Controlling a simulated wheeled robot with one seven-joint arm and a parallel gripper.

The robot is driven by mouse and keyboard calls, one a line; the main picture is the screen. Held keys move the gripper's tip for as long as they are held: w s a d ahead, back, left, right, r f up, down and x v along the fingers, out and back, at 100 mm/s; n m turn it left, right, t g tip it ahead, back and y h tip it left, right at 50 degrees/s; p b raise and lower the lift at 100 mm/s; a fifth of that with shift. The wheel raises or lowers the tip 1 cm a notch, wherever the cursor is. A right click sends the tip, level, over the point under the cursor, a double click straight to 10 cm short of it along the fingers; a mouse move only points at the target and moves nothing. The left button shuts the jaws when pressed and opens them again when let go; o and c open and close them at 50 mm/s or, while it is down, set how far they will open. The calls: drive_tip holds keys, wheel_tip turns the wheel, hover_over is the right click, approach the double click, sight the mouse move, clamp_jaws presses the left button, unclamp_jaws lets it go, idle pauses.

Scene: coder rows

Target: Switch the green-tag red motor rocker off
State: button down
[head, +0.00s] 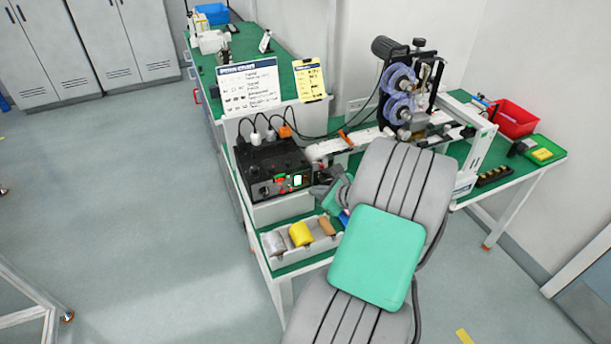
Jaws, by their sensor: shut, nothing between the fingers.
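The black control box (270,166) stands on the near end of the green bench. Its front carries a small lit green-and-white panel (298,180) and a small red control (281,188) with a bit of green close by. These are too small to tell which is the green-tag motor rocker or which way it is tipped. My gripper (318,189) is shut and empty, just right of the box's front face. I cannot tell whether it touches the box. My arm comes in from the lower right and hides part of the bench.
A tray (273,258) of colored rolls sits below the box. Plugs and cables run from the box top. A white sign (249,86) and a yellow sheet (309,80) stand behind. A reel machine (402,95) and red bin (513,119) are right. Left floor is clear.

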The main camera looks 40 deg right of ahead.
drive_tip(key=shift+s+a+f, duration=0.1)
drive_tip(key=shift+s+a, duration=0.1)
drive_tip(key=shift+s, duration=0.45)
drive_tip(key=shift+s+a+f, duration=0.1)
drive_tip(key=shift+s+a, duration=0.05)
drive_tip(key=shift+s, duration=0.45)
drive_tip(key=w+a+r+n+g+y, duration=0.1)
drive_tip(key=w+a+r+n+g, duration=0.15)
drive_tip(key=a+n, duration=0.5)
drive_tip(key=w+a+r+n+g+y, duration=0.1)
drive_tip(key=a+r+n+g, duration=0.15)
drive_tip(key=a+n, duration=0.5)
drive_tip(key=s+a+r+n+g+h, duration=0.1)
drive_tip(key=s+a+r+n, duration=0.3)
drive_tip(key=a+n, duration=0.4)
drive_tip(key=s+a+r+n+g, duration=0.1)
drive_tip(key=s+a+r+n, duration=0.4)
drive_tip(key=s+a+n, duration=0.2)
drive_tip(key=shift+a+n+h, duration=0.4)
drive_tip(key=shift+n, duration=0.4)
